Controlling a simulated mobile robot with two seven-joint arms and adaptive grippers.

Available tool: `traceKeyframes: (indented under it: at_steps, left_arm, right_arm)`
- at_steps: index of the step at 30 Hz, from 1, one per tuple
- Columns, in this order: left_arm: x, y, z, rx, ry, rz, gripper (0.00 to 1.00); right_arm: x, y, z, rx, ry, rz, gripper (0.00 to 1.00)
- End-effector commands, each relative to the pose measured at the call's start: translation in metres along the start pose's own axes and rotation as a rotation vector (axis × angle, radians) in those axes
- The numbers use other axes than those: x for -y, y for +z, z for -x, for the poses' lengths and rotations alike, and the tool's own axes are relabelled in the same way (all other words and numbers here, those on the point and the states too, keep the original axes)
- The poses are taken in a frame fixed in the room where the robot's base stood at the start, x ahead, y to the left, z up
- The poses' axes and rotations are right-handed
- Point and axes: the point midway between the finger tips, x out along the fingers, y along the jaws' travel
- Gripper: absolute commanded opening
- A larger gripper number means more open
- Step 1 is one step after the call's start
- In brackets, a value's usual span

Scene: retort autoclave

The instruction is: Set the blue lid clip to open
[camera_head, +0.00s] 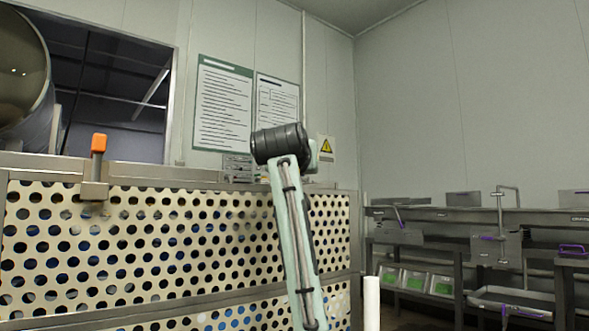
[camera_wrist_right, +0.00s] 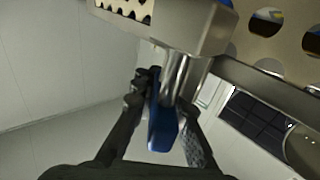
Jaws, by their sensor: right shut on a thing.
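The blue lid clip (camera_wrist_right: 162,128) shows in the right wrist view, with a shiny metal stem joining it to a metal bracket (camera_wrist_right: 195,25) on the perforated basket. My right gripper (camera_wrist_right: 170,98) is shut on the blue handle, with one black finger on each side of it. In the head view, one of my arms reaches up in front of the basket. The blue clip and my right gripper cannot be made out there. My left gripper is in neither view.
An orange-tipped clip (camera_head: 98,145) stands upright on the rim of the perforated basket (camera_head: 150,245) at left. A round metal vessel (camera_head: 25,75) is behind it. Metal shelving (camera_head: 445,215) with trays stands at right, and a white post (camera_head: 371,303) stands at the bottom.

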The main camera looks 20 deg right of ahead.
Motion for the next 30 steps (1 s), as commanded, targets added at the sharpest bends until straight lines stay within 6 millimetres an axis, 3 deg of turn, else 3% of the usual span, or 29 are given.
traceKeyframes:
  at_steps: [15, 30]
  left_arm:
    - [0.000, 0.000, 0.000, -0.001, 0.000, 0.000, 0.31]
    - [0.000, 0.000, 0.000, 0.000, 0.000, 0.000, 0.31]
  right_arm:
    - [-0.022, -0.001, 0.005, 0.001, 0.449, 0.003, 0.00]
    - [-0.031, 0.000, 0.011, 0.001, 0.639, 0.000, 0.00]
